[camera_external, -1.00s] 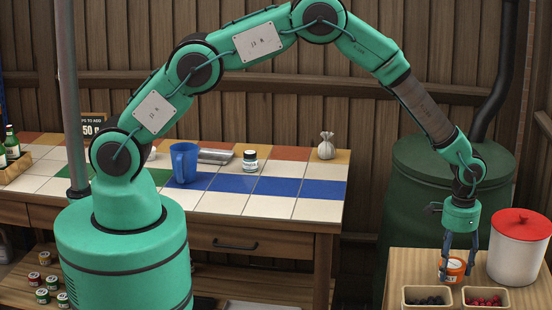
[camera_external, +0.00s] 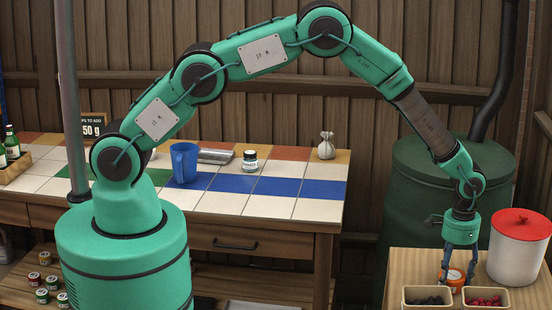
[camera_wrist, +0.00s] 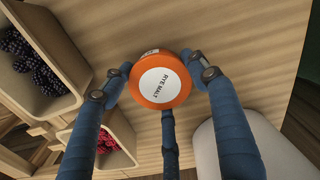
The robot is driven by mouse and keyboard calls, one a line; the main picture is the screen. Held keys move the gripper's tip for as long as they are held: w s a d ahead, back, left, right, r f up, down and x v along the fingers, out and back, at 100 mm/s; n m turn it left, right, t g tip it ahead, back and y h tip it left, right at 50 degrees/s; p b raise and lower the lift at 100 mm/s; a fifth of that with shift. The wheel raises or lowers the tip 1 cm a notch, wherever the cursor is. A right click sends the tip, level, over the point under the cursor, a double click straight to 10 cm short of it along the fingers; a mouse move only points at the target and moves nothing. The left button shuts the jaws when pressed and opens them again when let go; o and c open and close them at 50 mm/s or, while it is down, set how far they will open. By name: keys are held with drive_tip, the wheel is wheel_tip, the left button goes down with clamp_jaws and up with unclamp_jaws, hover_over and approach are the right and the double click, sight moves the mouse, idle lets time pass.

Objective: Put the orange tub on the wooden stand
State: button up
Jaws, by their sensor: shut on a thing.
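The orange tub (camera_external: 452,281) has an orange lid with a white label reading "RYE MALT" in the wrist view (camera_wrist: 161,81). My gripper (camera_external: 457,274) is shut on the tub, its blue fingers around the tub's sides. The gripper points down over the light wooden stand (camera_external: 411,268) at the right. The tub is upright at the stand's top, behind two small boxes; I cannot tell whether its base touches the wood. The wrist view shows bare wood of the stand (camera_wrist: 255,45) around the tub.
A box of dark berries (camera_external: 426,301) and a box of red berries (camera_external: 486,302) are close in front of the tub. A white canister with a red lid (camera_external: 517,255) stands close on the right. Bare wood lies left of the tub.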

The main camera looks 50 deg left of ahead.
sight(453, 275)
drive_tip(key=shift+f, duration=0.15)
drive_tip(key=o, duration=1.2)
wheel_tip(453, 275, up, 12)
drive_tip(key=p, duration=0.2)
drive_tip(key=shift+r+p, duration=0.2)
drive_tip(key=shift+p, duration=0.2)
